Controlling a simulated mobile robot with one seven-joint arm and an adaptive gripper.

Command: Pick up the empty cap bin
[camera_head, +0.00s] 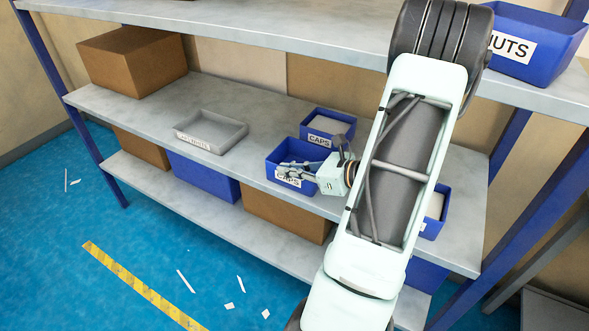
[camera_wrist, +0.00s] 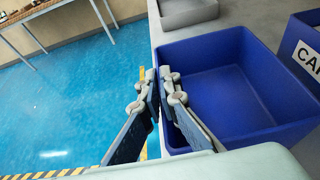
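The empty cap bin (camera_head: 274,162) is a blue open box with a CAPS label, standing on the middle shelf near its front edge. In the wrist view the bin (camera_wrist: 225,62) shows a bare blue inside. My gripper (camera_head: 284,171) is at its front wall. In the wrist view my gripper (camera_wrist: 160,82) has one finger outside the wall, over the floor side, and the other inside the bin. The fingertips are close together with the wall between them, and they look shut on it. Part of the label is hidden by the fingers.
A second CAPS bin (camera_head: 325,112) with pale contents stands close behind. A grey tray (camera_head: 210,146) is to the left on the shelf (camera_head: 130,103). Another blue bin (camera_head: 441,222) is partly behind my arm. An upper shelf (camera_head: 270,24) overhangs at the back.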

